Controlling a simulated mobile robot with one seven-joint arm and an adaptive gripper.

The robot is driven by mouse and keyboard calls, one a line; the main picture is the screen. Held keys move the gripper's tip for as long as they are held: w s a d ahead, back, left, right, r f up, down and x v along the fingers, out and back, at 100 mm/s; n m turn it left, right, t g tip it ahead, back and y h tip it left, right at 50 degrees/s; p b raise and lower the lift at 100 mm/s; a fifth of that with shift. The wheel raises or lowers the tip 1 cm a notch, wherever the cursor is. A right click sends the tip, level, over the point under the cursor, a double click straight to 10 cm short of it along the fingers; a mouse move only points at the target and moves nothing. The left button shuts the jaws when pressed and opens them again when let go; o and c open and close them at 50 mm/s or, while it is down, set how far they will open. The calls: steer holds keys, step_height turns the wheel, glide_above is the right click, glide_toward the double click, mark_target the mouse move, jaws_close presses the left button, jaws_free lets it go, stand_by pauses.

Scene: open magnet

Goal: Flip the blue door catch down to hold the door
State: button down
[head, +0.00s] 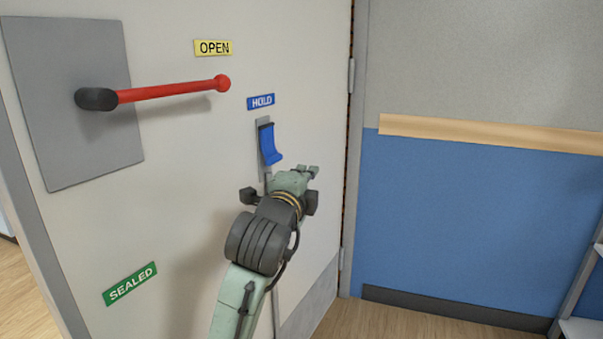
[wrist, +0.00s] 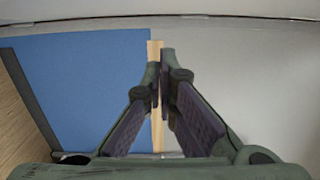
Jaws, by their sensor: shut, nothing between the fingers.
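The blue door catch (head: 269,144) is on the door (head: 180,165), on a grey plate just below the blue HOLD label (head: 261,101). Its lower end curls outward to the right. My gripper (head: 312,171) is just below and to the right of the catch in the head view, pointing right. I cannot tell how far it stands off the door. In the wrist view the fingertips (wrist: 160,62) are together with nothing between them. The catch does not show in the wrist view.
A red handle (head: 175,90) sticks out to the right from a grey plate, under a yellow OPEN label (head: 213,47). A green SEALED label (head: 130,284) is low on the door. The blue and grey wall (head: 460,210) with a wooden rail (head: 490,133) is to the right.

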steer(key=v, duration=0.7)
steer(key=shift+a+f, duration=0.25)
steer(key=shift+s, duration=0.1)
